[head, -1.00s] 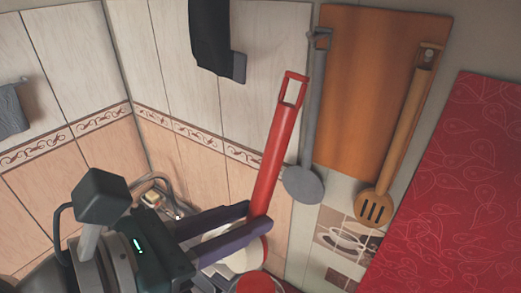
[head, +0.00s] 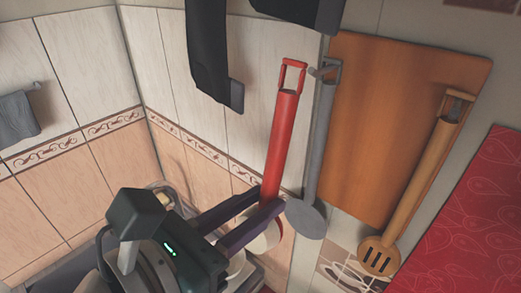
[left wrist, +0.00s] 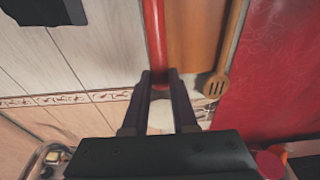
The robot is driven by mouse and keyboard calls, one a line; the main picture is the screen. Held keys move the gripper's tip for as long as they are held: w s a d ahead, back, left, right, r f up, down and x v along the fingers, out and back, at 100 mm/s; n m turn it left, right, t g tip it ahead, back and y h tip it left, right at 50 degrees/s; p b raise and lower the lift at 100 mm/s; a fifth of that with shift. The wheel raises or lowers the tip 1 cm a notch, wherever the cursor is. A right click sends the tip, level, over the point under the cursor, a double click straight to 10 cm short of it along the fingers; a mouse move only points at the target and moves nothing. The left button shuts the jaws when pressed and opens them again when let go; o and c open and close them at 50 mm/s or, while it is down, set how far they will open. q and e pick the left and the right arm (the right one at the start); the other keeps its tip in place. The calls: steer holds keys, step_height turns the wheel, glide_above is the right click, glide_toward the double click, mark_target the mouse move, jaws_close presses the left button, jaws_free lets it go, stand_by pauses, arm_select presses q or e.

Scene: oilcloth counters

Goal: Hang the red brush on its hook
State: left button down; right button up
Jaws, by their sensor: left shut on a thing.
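The red brush (head: 281,140) is upright, its open loop at the top and its pale head low, partly hidden by my fingers. My left gripper (head: 270,198) is shut on the lower part of its handle. In the left wrist view the red handle (left wrist: 155,40) rises between the fingers (left wrist: 160,77). The loop is just left of a grey hook (head: 317,72), where a grey spatula (head: 308,190) hangs. I cannot tell whether the loop touches any hook, and the brush's own hook is not clearly visible. My right gripper is out of view.
A wooden board (head: 385,130) and a slotted wooden spatula (head: 420,185) hang to the right, beside a red patterned cloth (head: 480,215). Dark objects (head: 210,55) hang at the top. A grey cloth (head: 17,115) hangs at far left. Tiled wall lies left of the brush.

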arm_select(q)
steer(key=shift+b+x, duration=0.45)
steer(key=shift+x, duration=1.55)
steer(key=shift+b+x, duration=0.6)
steer(key=shift+x, duration=0.3)
steer(key=shift+f, duration=0.1)
steer(key=c, duration=0.6)
jaws_free()
steer(key=shift+s, duration=0.1)
